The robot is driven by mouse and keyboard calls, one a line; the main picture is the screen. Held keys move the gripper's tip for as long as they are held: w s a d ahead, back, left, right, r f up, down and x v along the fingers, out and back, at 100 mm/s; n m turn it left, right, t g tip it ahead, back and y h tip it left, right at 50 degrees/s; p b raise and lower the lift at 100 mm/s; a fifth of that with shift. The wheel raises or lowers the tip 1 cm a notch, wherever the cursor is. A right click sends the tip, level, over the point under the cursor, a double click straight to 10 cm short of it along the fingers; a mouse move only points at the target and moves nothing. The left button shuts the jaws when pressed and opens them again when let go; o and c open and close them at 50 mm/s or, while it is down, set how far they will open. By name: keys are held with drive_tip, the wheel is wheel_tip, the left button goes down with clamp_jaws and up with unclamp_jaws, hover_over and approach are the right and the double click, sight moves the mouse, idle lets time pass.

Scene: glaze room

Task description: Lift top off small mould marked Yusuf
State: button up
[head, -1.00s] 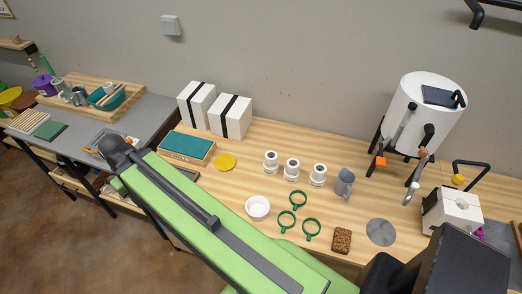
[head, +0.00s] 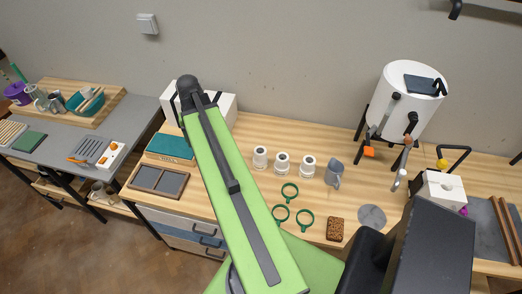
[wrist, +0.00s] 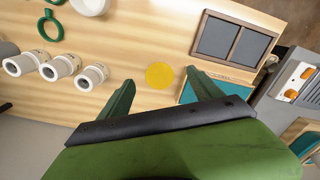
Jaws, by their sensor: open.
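Three small white round moulds with dark top holes stand in a row on the wooden bench: left (head: 260,157), middle (head: 282,164) and right (head: 307,167). They also show at the left of the wrist view (wrist: 95,73). I cannot read a name on any of them, so I cannot tell which is Yusuf's. My gripper (wrist: 160,76) is open and empty, its green fingers spread above the bench. A yellow disc lies below and between the fingers. The moulds lie to one side, outside the fingers. In the head view my arm hides the gripper.
White strapped boxes (head: 220,104) stand behind my arm. A teal board (head: 170,147) and a two-part tray (head: 158,180) lie left. A white drum (head: 404,102) stands right.

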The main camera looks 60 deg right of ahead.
drive_tip(key=s+d+r+m+p, duration=0.15)
drive_tip(key=s+d+m, duration=0.45)
drive_tip(key=s+d, duration=1.1)
drive_tip(key=b, duration=1.3)
hover_over(260, 152)
drive_tip(key=f, duration=1.2)
drive_tip(key=shift+s+d, duration=0.15)
drive_tip(key=shift+d, duration=0.1)
drive_tip(key=shift+r, duration=0.1)
drive_tip(key=f+b, duration=0.5)
drive_tip(key=shift+a+f, duration=0.2)
drive_tip(key=shift+r, duration=0.15)
drive_tip(key=c, duration=1.5)
